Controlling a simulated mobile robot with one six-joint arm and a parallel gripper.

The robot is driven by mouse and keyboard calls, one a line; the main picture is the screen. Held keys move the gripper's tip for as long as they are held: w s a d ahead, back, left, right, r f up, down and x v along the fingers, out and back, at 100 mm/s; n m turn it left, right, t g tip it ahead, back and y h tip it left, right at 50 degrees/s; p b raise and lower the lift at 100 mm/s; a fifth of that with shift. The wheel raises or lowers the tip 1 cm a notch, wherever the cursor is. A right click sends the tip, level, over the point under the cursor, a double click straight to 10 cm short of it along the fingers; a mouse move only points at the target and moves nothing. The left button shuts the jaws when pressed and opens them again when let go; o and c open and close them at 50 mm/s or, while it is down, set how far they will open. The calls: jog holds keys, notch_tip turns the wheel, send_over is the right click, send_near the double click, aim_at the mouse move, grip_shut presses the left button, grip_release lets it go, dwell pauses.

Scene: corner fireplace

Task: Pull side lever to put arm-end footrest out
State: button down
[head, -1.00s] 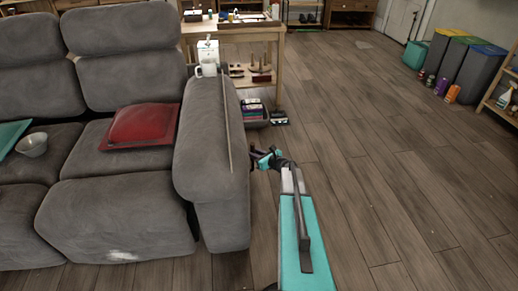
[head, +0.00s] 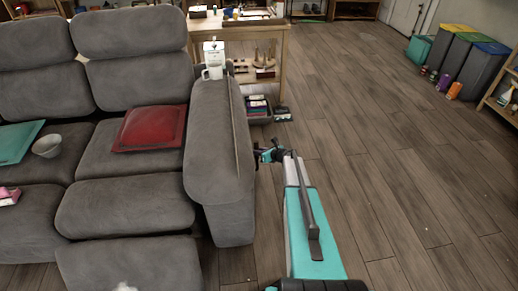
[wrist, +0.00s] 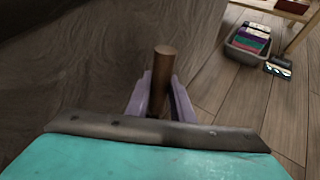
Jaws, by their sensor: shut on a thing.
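The grey sofa's arm-end seat has its footrest (head: 130,262) swung out in front, with a white patch near its lower edge, cut by the frame. A thick cushion (head: 125,205) lies between seat and footrest. My gripper (head: 268,155) is at the outer side of the sofa arm (head: 215,150). In the wrist view my gripper (wrist: 158,92) is shut on a brown wooden lever (wrist: 164,60), whose round end stands up between the fingers. The lever's lower part is hidden by the fingers, and its mount is not visible.
A red cushion (head: 150,128) lies on the seat. A white mug (head: 212,72) and a carton (head: 213,53) stand at the arm's back end. A grey basket (head: 258,115) sits on the floor behind my gripper.

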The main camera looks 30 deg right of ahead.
jog(key=shift+d+f, duration=0.1)
jog(key=shift+d, duration=0.3)
